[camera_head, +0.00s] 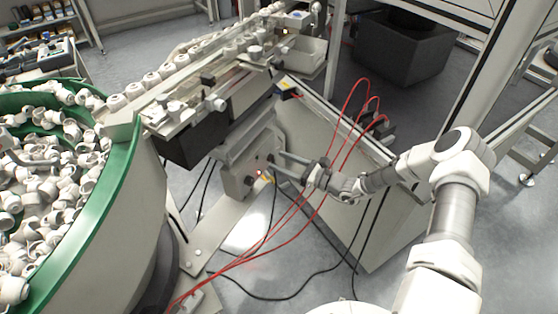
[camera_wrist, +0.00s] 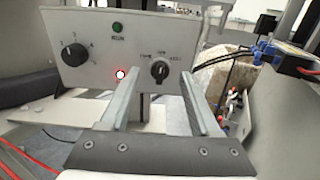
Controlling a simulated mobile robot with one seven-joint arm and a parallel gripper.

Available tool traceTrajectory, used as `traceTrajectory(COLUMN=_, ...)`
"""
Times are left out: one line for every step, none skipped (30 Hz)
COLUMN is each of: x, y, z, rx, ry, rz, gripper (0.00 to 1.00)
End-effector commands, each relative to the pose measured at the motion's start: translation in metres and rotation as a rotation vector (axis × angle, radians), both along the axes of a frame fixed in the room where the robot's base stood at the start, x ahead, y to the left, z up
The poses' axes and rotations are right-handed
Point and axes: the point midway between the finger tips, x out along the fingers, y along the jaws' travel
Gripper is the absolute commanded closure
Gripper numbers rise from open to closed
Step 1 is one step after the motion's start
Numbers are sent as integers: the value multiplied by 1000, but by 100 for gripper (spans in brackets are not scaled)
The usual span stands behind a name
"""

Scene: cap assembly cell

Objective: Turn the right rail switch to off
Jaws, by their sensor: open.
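The rail control box is a pale panel (camera_head: 235,172) below the rail; its face (camera_wrist: 95,62) fills the upper left of the wrist view. On the face's right side is a black rotary switch (camera_wrist: 160,71) with small labels around it; its exact setting is too small to read. My gripper (camera_wrist: 160,82) is open, its two fingers on either side of the switch in the picture, pointing at the panel. I see no contact with the switch. In the head view my gripper (camera_head: 277,164) reaches the panel from the right.
Red hoses (camera_head: 350,135) loop near my arm. A green-rimmed bowl (camera_head: 100,215) of white caps stands at left, with the rail (camera_head: 195,98) above.

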Motion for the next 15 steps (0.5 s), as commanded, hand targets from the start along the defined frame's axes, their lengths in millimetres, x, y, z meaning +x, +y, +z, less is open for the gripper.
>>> traceTrajectory(x=-3, y=-10, z=0, rx=-1, ry=2, rz=-5, gripper=37)
traceTrajectory(x=-6, y=-15, z=1, rx=-3, ry=1, rz=-5, gripper=37)
traceTrajectory(x=-10, y=-24, z=1, rx=-2, ry=1, rz=-5, gripper=37)
traceTrajectory(x=-14, y=-30, z=1, rx=-1, ry=2, rz=-6, gripper=37)
traceTrajectory(x=-17, y=-36, z=1, rx=-1, ry=2, rz=-5, gripper=37)
traceTrajectory(x=-22, y=-46, z=1, rx=-2, ry=3, rz=-6, gripper=37)
traceTrajectory(x=-26, y=-52, z=1, rx=-1, ry=2, rz=-6, gripper=37)
traceTrajectory(x=-29, y=-59, z=1, rx=-1, ry=2, rz=-6, gripper=37)
traceTrajectory(x=-34, y=-68, z=1, rx=-1, ry=3, rz=-6, gripper=37)
traceTrajectory(x=-37, y=-75, z=1, rx=-1, ry=2, rz=-6, gripper=37)
traceTrajectory(x=-41, y=-81, z=1, rx=-2, ry=1, rz=-6, gripper=37)
traceTrajectory(x=-45, y=-89, z=1, rx=-2, ry=1, rz=-6, gripper=37)
traceTrajectory(x=-49, y=-95, z=1, rx=-2, ry=1, rz=-5, gripper=37)
traceTrajectory(x=-52, y=-101, z=0, rx=-2, ry=1, rz=-6, gripper=37)
traceTrajectory(x=-56, y=-108, z=0, rx=-2, ry=1, rz=-5, gripper=37)
